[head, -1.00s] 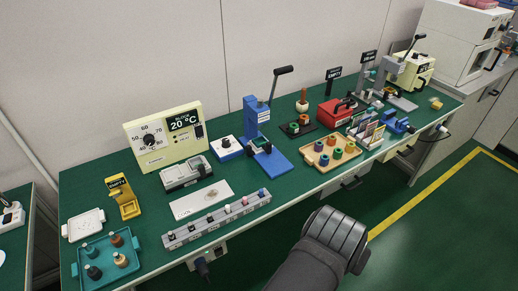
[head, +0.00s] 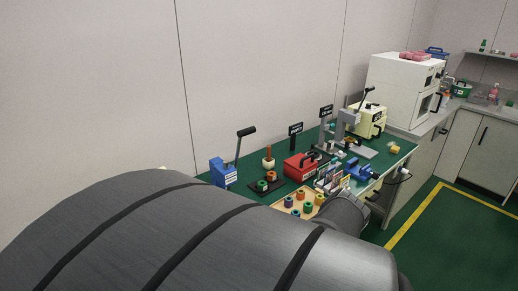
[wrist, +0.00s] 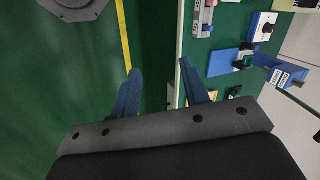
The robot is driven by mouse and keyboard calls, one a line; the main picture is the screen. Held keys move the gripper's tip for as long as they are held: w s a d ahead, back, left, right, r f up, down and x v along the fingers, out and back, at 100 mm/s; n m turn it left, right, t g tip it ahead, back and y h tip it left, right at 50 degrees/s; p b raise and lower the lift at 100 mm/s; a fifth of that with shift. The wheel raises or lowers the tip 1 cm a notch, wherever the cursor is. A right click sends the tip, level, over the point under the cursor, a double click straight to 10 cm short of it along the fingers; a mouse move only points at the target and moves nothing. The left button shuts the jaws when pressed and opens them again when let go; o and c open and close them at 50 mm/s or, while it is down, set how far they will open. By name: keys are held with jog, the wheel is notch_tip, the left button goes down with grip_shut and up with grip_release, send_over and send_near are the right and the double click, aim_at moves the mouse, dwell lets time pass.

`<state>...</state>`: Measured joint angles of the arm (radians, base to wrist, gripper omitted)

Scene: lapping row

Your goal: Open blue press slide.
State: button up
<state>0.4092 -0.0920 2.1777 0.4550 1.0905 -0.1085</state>
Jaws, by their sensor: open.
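The blue press stands on the green bench. In the head view its blue column (head: 222,174) and black-knobbed lever show, while my arm hides its base. In the wrist view the press's blue base (wrist: 224,64) and column (wrist: 287,72) lie right of my gripper. A dark part sits on the base; I cannot tell how far the slide is open. My gripper (wrist: 160,67) is open and empty, with its two blue fingers apart near the bench's front edge, not touching the press.
The bench's pale front edge (wrist: 179,45) runs beside the right finger, with green floor to the left. A grey strip with pegs (wrist: 204,18) lies near the edge. A red box (head: 300,167) and a tan tray of rings (head: 281,203) stand beyond my arm.

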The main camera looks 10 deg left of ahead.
jog(key=w+a+f+m+t+y, duration=0.1)
jog(key=w+a+f+m+y, duration=0.2)
jog(key=w+a+m+y, duration=0.3)
jog(key=w+a+f+m+t+y, duration=0.1)
jog(key=w+a+f+m+y, duration=0.25)
jog(key=w+a, duration=0.55)
jog(key=w+f+m+t, duration=0.2)
jog(key=f+m+t, duration=0.1)
jog(key=f, duration=0.1)
jog(key=w+f+m+t, duration=0.3)
jog(key=f+m, duration=0.1)
jog(key=f, duration=0.1)
jog(key=w+f+m+t+h, duration=0.1)
jog(key=w+f+m+t, duration=0.1)
jog(key=w+f+m, duration=0.1)
jog(key=shift+w+a+f+m+t, duration=0.1)
jog(key=shift+f+m+t, duration=0.1)
jog(key=shift+f+m, duration=0.2)
jog(key=shift+w+a+f+m+t, duration=0.1)
jog(key=shift+f+m+t, duration=0.1)
jog(key=shift+f+m, duration=0.15)
jog(key=shift+w, duration=0.1)
jog(key=x, duration=1.7)
jog(key=shift+a, duration=0.1)
grip_shut()
